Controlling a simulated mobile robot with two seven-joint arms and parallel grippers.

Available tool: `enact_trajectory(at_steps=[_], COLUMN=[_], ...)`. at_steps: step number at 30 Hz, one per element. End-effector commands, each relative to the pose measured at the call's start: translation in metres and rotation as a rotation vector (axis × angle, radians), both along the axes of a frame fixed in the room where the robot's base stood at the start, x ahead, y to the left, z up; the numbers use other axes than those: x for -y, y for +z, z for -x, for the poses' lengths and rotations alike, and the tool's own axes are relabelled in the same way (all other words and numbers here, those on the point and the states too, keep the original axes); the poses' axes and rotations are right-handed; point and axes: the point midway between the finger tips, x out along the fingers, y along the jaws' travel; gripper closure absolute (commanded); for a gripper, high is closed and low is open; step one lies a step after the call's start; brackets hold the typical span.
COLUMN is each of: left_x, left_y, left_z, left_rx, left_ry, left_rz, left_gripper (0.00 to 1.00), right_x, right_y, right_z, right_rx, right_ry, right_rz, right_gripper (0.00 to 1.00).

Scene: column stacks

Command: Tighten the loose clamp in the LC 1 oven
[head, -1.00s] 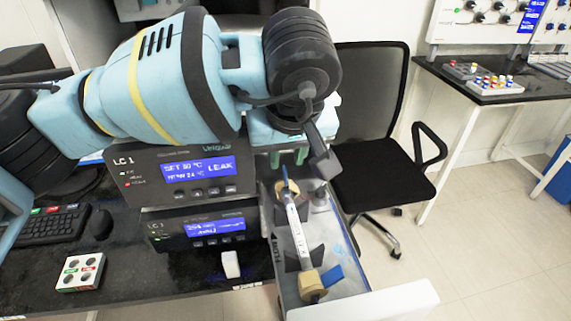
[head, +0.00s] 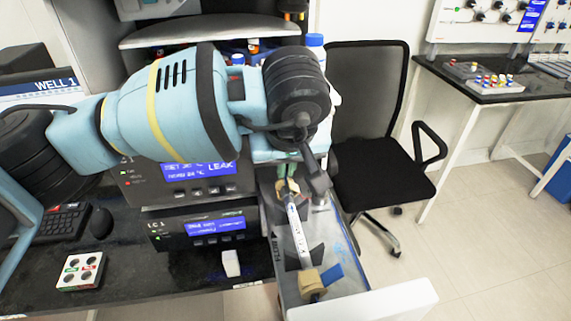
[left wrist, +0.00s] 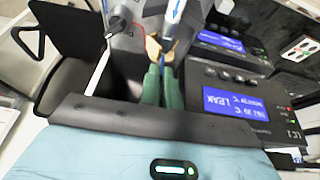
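The LC 1 unit (head: 180,190) shows LEAK on its blue screen; the screen also shows in the left wrist view (left wrist: 235,104). Beside it is the open oven tray (head: 290,297) with a white column (head: 299,232) lying lengthwise. A tan clamp (head: 284,191) sits at the column's far end, also in the left wrist view (left wrist: 155,50). Another tan clamp (head: 311,281) with a blue lever (head: 332,273) holds the near end. My left gripper (head: 287,176) has its green fingers close together at the far clamp, apparently shut on its blue lever, which they mostly hide. My right gripper is out of view.
A second unit (head: 203,230) sits below the LC 1 unit. A white door edge (head: 380,303) borders the tray in front. A black chair (head: 375,150) stands to the right. A mouse (head: 100,222) and button box (head: 81,271) lie on the dark bench.

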Motion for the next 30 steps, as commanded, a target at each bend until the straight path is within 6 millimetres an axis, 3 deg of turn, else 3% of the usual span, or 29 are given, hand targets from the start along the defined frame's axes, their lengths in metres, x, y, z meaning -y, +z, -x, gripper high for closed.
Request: enact_trajectory(at_steps=[8,17,30], left_x=[-0.002,-0.012,-0.032], left_y=[0.000,-0.005,-0.018], left_z=[0.000,0.002,0.005], left_rx=[0.003,0.031,0.101], left_ry=[0.000,0.001,0.003], left_rz=[0.020,0.174,0.534], left_gripper=[1.00,1.00,1.00], right_x=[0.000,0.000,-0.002], right_y=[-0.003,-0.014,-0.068], right_z=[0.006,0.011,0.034], right_rx=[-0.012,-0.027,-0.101], right_ry=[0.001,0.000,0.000], right_rz=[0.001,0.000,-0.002], right_gripper=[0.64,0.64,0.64])
